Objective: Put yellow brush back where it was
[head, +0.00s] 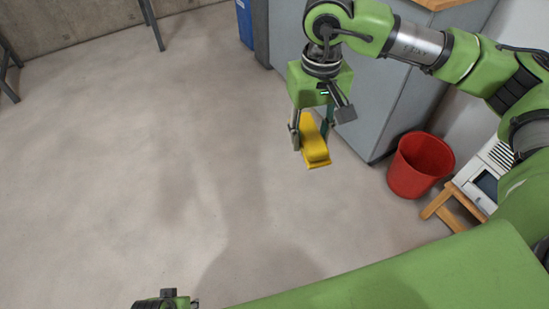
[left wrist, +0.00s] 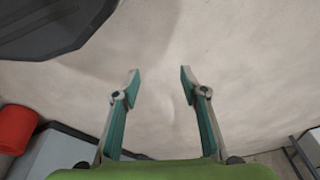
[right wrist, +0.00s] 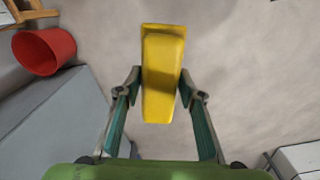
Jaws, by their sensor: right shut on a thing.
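The yellow brush (head: 315,146) is in my right gripper (head: 311,135), held above the bare floor in front of the grey cabinet. In the right wrist view the brush (right wrist: 161,75) lies between the two fingers (right wrist: 160,88), which press on its sides. Its bristles are not clearly visible. My left gripper (left wrist: 160,82) is open and empty over the floor in the left wrist view. In the head view only a small part of the left arm shows at the bottom edge.
A grey cabinet (head: 385,95) with a wooden top stands behind the right gripper. A red bucket (head: 420,165) is to its right, next to a wooden stool (head: 440,208) and a white device (head: 488,180). A blue bin (head: 244,22) is at the back.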

